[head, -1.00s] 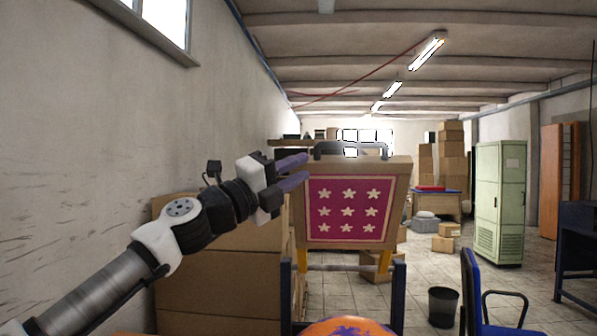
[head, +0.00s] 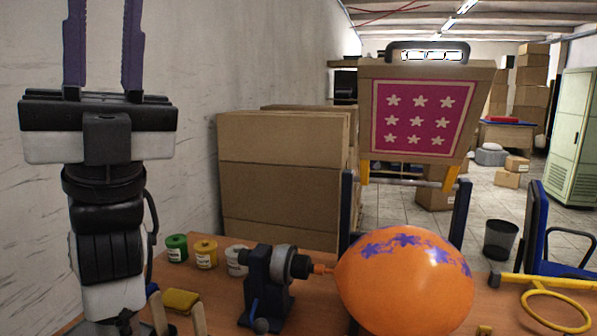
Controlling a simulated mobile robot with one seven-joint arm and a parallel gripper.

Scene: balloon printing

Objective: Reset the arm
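My gripper (head: 103,45) stands upright at the left of the head view, its two purple-grey fingers pointing up and wide apart. It is open with nothing between the fingers. My arm below it is folded, with its lower part near the table's left end. An orange balloon (head: 405,285) with purple star prints sits on the nozzle of a dark inflating device (head: 268,285) on the table. A stencil frame (head: 420,110) with a magenta panel of pale stars stands tilted up behind the balloon, apart from my gripper.
Green (head: 176,248), yellow (head: 205,254) and white (head: 237,260) paint pots stand on the wooden table (head: 320,322). A yellow sponge-like block (head: 181,301) lies near my arm. Cardboard boxes (head: 285,165) stack behind. A yellow ring tool (head: 555,310) is at right.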

